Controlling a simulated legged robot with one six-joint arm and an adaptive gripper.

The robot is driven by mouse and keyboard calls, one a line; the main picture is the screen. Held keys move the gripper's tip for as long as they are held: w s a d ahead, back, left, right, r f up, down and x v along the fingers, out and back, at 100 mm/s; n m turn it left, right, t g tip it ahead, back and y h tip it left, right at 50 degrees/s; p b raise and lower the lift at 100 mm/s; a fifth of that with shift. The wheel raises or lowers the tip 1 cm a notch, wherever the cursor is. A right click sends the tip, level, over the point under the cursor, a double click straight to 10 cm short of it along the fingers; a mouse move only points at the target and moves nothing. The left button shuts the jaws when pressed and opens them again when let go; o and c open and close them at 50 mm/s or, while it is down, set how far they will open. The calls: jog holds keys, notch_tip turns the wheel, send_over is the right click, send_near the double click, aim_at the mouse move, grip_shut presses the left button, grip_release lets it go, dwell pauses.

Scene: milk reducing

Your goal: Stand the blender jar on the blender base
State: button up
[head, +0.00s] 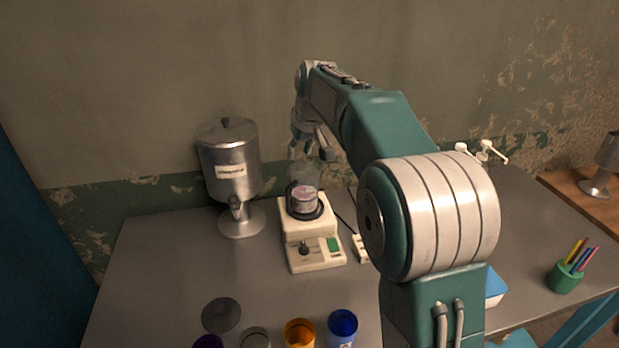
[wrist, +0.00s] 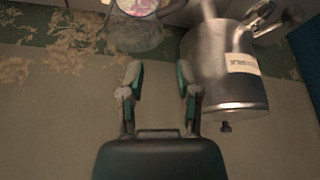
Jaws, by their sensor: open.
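The blender base (head: 316,256) is a cream block with a dark knob and a green patch, standing on the grey table. The clear blender jar (head: 308,174) with pale pink contents stands upright on its dark round seat and looks seated there. In the wrist view the jar (wrist: 139,36) shows at the top, beyond the fingertips, with its contents near the upper edge. My gripper (head: 308,150) is just above the jar's rim, partly overlapping it in the head view. The wrist view shows its fingers (wrist: 160,80) spread with nothing between them.
A metal dispenser (head: 230,168) with a tap stands close left of the base. Several coloured cups, including an orange one (head: 300,334) and a blue one (head: 342,328), stand at the front edge beside a dark disc (head: 221,315).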

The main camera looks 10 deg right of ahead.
jog(key=s+d+r+m, duration=0.1)
jog(key=s+r+m, duration=0.15)
jog(key=s, duration=1.65)
jog(key=s+f, duration=0.3)
jog(key=s, duration=0.6)
jog(key=s+d+f+m+t+h, duration=0.1)
jog(key=s+f, duration=0.3)
jog(key=s, duration=0.5)
jog(key=shift+d+f, duration=0.15)
jog(key=shift+f, duration=0.15)
